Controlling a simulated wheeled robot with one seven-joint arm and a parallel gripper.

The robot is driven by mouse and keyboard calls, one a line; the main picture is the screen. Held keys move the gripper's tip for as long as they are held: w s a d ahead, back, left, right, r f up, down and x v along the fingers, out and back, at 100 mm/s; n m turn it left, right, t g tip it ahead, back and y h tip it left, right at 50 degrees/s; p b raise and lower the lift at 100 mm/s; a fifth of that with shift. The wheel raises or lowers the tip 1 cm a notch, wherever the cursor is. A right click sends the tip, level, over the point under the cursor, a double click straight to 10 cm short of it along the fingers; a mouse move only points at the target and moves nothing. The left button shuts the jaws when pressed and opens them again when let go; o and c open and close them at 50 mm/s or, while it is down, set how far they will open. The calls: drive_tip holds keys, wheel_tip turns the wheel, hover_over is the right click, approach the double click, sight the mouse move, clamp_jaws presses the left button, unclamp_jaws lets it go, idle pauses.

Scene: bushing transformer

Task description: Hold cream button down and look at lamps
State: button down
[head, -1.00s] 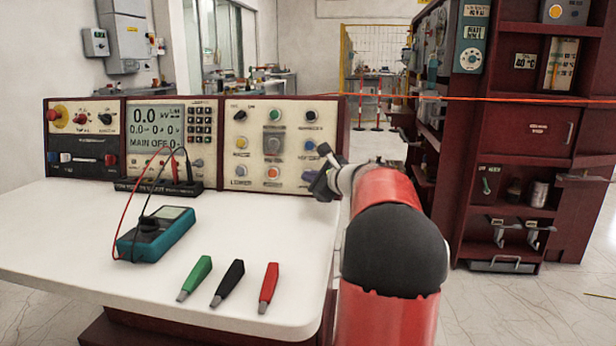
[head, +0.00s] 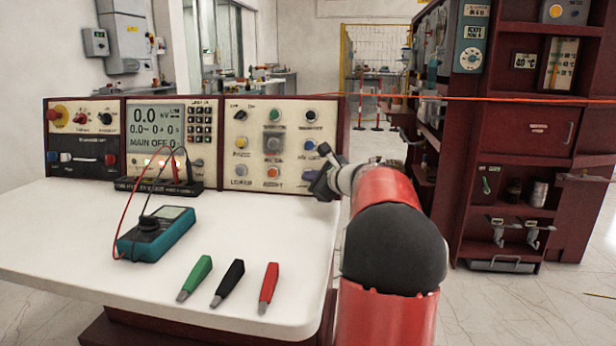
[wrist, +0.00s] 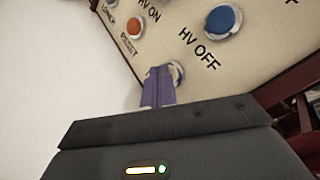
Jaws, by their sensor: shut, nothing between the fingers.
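The cream button (wrist: 178,71) is on the control panel (wrist: 145,45), below the blue HV OFF button (wrist: 222,20) in the wrist view. My gripper (wrist: 160,72) is shut and empty, its fingertips at the button and covering part of it. They appear to touch it; how far it is pressed is hidden. In the head view my gripper (head: 320,184) is at the right end of the panel. A row of small lamps (head: 160,162) glows below the display that reads MAIN OFF; their colours are hard to tell apart.
A teal multimeter (head: 157,233) with red and black leads lies on the white table (head: 110,285). Green (head: 195,278), black (head: 228,283) and red (head: 269,283) clips lie near its front edge. A dark red cabinet (head: 520,140) stands at the right.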

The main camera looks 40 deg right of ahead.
drive_tip(key=shift+s+a+r+b, duration=0.2)
drive_tip(key=shift+s+a+b, duration=0.15)
drive_tip(key=shift+s+a, duration=0.25)
drive_tip(key=shift+s+a+r+b, duration=0.3)
drive_tip(key=shift+s+a+b, duration=0.1)
drive_tip(key=shift+s+a, duration=0.5)
drive_tip(key=shift+s+a+r+b, duration=0.25)
drive_tip(key=shift+s+a+b, duration=0.15)
drive_tip(key=shift+s+a, duration=0.45)
drive_tip(key=shift+w+a, duration=0.15)
drive_tip(key=shift+w, duration=0.05)
